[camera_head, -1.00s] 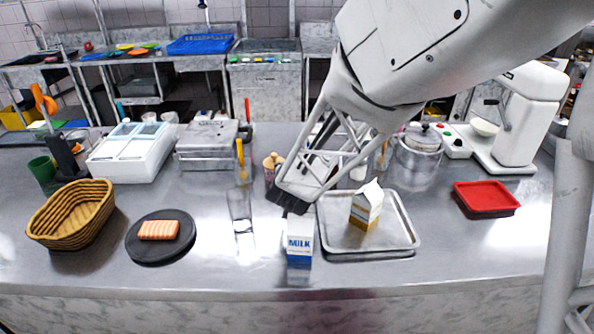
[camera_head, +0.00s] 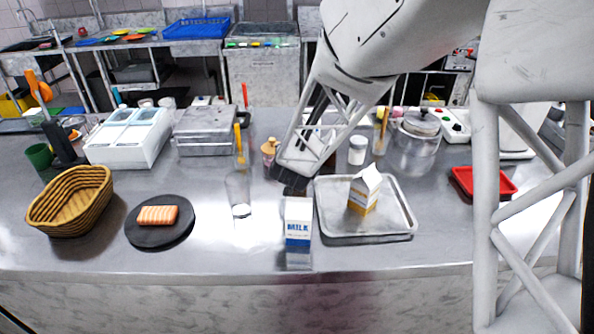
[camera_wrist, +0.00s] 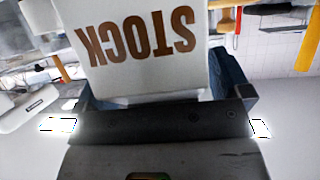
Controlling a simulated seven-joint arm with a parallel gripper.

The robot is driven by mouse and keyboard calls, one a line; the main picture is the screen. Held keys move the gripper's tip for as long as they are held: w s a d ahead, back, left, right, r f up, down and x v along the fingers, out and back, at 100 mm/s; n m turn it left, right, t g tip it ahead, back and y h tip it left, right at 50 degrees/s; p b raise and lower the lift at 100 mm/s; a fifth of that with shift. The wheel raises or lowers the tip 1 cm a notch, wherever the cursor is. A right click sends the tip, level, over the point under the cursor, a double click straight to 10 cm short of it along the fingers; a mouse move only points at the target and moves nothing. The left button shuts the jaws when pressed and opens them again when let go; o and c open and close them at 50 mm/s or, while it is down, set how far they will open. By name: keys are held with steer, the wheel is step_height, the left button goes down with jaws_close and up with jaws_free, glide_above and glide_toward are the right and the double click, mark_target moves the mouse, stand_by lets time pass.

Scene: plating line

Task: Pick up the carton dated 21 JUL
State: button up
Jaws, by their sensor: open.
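A white carton with a blue base, marked MILK (camera_head: 298,222), stands upright on the steel counter just left of the tray. A second white carton with a yellow-brown base (camera_head: 363,192) stands on the metal tray (camera_head: 335,228). No date is readable on either. My gripper (camera_head: 290,183) is open, just behind the milk carton's top in the picture; the gap between them is unclear. In the wrist view, a white carton face with upside-down brown STOCK lettering (camera_wrist: 140,42) is close in front of my gripper.
A clear glass (camera_head: 238,192) stands left of my gripper. A black round board (camera_head: 145,237) with a pink striped block and a wicker basket (camera_head: 70,205) are farther left. A red tray (camera_head: 483,183) lies right. A pot (camera_head: 417,140) and a jar (camera_head: 357,150) stand behind the tray.

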steer(key=shift+c, duration=0.4)
steer(key=c, duration=1.7)
